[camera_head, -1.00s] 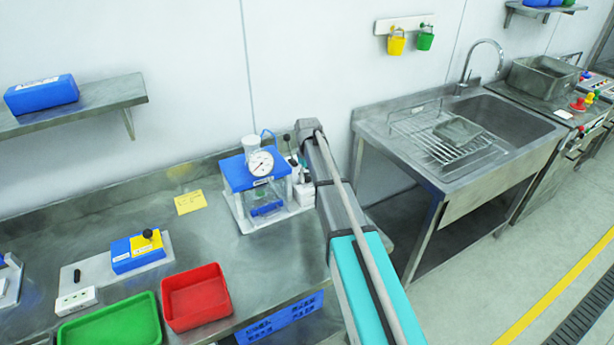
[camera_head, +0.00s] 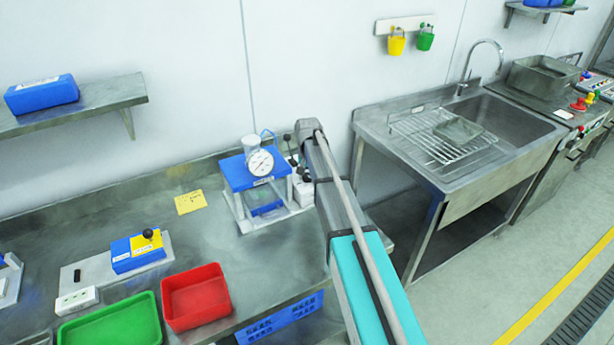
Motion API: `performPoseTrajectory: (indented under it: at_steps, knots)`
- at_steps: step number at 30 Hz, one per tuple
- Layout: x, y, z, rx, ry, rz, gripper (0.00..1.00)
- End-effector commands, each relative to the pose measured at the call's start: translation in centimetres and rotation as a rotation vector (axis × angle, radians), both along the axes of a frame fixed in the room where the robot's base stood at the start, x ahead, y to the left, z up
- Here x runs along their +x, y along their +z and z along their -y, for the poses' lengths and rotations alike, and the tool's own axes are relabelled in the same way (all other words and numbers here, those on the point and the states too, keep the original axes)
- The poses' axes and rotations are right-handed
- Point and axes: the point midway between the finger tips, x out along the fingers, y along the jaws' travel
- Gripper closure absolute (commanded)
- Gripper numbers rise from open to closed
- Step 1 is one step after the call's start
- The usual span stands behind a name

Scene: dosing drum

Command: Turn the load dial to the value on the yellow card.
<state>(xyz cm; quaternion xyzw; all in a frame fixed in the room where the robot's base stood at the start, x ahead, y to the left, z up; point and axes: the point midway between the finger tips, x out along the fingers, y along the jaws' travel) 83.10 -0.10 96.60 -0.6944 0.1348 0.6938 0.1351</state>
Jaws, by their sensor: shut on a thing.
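The blue-topped device (camera_head: 240,175) stands on the steel bench against the wall, with a clear or white cylinder on top. A round white dial (camera_head: 260,162) with a needle faces me; its marks are too small to read. The yellow card (camera_head: 190,202) lies on the bench left of the device; its writing is not legible. My arm reaches to the device's right side. My gripper (camera_head: 298,168) is small and mostly hidden by my arm there. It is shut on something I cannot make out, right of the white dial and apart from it.
A black-tipped lever (camera_head: 287,137) stands behind the device's right side. A blue and yellow box with a black knob (camera_head: 148,234), a red tray (camera_head: 196,322) and a green tray (camera_head: 110,338) are left. The sink (camera_head: 505,120) is right. Bench around the card is clear.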

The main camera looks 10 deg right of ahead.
Motion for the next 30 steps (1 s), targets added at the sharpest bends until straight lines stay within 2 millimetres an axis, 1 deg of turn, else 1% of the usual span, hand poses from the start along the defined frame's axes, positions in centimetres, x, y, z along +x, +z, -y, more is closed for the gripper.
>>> performPoseTrajectory:
  at_steps: [1,7,20,21,23,24,26,30]
  knots:
    - [-0.27,-0.05,-0.02,0.0,-0.021,-0.005,0.94]
    - [-0.29,-0.05,-0.01,0.0,-0.077,-0.006,0.94]
    - [-0.32,-0.05,0.01,0.0,-0.088,-0.007,0.94]
    - [-0.33,-0.05,0.01,0.0,-0.088,-0.008,0.41]
    - [-0.3,-0.05,0.01,0.0,-0.088,-0.007,0.3]
    - [-0.28,-0.05,0.02,0.0,-0.088,-0.005,0.23]
    - [-0.23,-0.04,0.03,0.0,-0.088,-0.004,0.13]
    - [-0.14,-0.02,0.03,0.0,-0.087,-0.003,0.13]
